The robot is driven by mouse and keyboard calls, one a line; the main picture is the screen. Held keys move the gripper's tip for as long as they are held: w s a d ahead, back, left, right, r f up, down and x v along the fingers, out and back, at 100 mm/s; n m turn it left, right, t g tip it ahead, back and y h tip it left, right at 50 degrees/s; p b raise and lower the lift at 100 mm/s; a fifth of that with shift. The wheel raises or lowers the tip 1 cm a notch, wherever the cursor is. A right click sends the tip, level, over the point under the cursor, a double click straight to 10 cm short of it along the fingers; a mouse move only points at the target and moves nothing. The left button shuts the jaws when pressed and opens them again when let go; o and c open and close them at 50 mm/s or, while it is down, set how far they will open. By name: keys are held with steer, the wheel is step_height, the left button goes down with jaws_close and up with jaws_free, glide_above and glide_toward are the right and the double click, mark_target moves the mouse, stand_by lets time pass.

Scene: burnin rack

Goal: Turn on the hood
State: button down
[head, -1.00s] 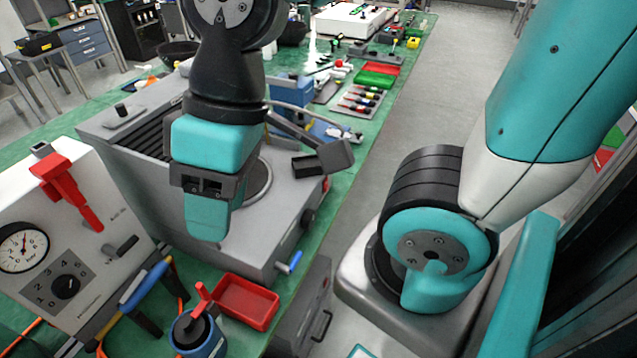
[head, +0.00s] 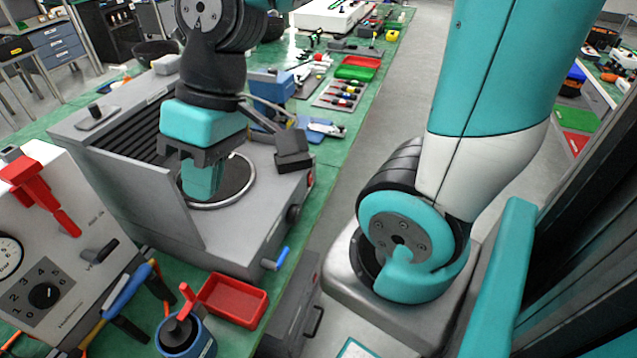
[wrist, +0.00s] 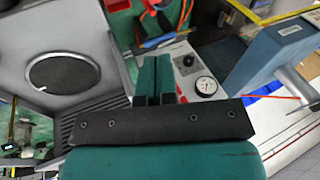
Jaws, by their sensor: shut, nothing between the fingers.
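I take the grey boxy unit (head: 222,238) on the green bench to be the hood, though no label that I can read confirms it. It has dark slats, a round dark mesh disc, a black knob (head: 293,213) on its right side and a blue-handled lever (head: 275,259) at its front corner. My gripper (head: 202,190) is shut and empty, in front of part of the disc in the head view. Whether it touches the unit cannot be told. In the wrist view, the gripper (wrist: 153,78) points toward the bench, with the disc (wrist: 63,72) to its left.
A white control box (head: 75,240) with a gauge, numbered dial and red lever stands at left. A red tray (head: 233,300) and a blue container with a red-handled tool (head: 185,333) sit in front. Tools and a green tray (head: 355,73) lie behind.

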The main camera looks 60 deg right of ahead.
steer(key=w+d+f+m+t+b, duration=0.1)
steer(key=w+d+f+m, duration=0.45)
steer(key=d, duration=0.35)
steer(key=m+t+h+b, duration=0.2)
steer(key=m+t+b, duration=0.35)
steer(key=m, duration=0.85)
glide_toward(310, 179)
steer(key=s+d+t+p, duration=0.2)
steer(key=s, duration=0.5)
steer(key=shift+s+f+g, duration=0.1)
steer(key=shift+f+g, duration=0.15)
steer(key=shift+f, duration=0.15)
steer(key=x, duration=0.4)
steer(key=w+r+p+x, duration=0.1)
steer(key=x, duration=0.3)
steer(key=p+x, duration=0.1)
steer(key=x, duration=0.4)
steer(key=shift+w+r, duration=0.35)
steer(key=shift+w, duration=0.05)
